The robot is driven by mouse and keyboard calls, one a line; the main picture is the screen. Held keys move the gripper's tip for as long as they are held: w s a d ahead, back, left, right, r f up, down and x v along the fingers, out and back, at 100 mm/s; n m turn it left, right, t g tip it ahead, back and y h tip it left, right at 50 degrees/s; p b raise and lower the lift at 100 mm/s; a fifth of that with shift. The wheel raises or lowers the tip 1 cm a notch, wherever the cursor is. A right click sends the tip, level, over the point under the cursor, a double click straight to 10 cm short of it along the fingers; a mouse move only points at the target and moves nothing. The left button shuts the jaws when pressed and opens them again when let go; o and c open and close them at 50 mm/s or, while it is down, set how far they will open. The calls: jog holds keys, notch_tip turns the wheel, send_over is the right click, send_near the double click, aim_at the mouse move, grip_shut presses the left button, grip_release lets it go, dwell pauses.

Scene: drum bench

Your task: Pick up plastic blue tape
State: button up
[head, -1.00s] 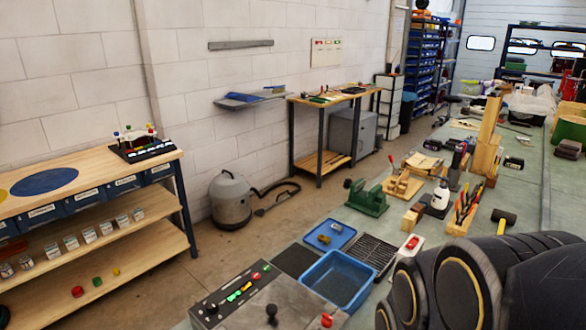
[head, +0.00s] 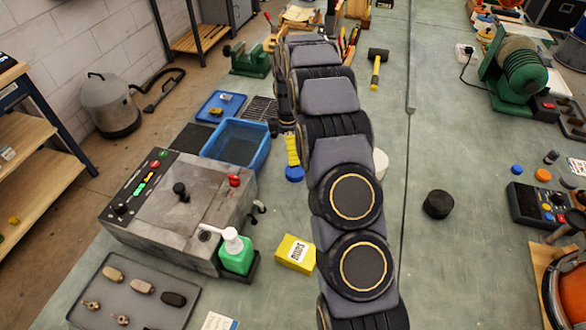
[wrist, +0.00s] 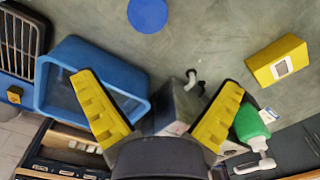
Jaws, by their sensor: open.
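A flat round blue disc, which looks like the blue tape (head: 295,174), lies on the green bench just right of the blue bin in the head view. In the wrist view the blue tape (wrist: 148,14) is at the top edge, beyond my fingertips and partly cut off. My gripper (wrist: 158,82) is open and empty, its two yellow fingers spread wide. In the head view one yellow finger of my gripper (head: 292,150) shows just behind the tape, and my arm hides the rest. The gripper appears apart from the tape.
A blue bin (head: 238,144) stands left of the tape. A grey control box (head: 175,205), green pump bottle (head: 236,252) and yellow box (head: 295,254) are nearer. A black disc (head: 438,204) lies to the right, with clear bench around it.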

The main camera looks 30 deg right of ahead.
jog(key=n, duration=0.1)
send_over(295, 170)
jog(key=f, duration=0.4)
jog(key=shift+a, duration=0.25)
jog(key=f, duration=0.7)
jog(key=shift+d+f, duration=0.25)
jog(key=shift+f, duration=0.05)
jog(key=c, duration=1.2)
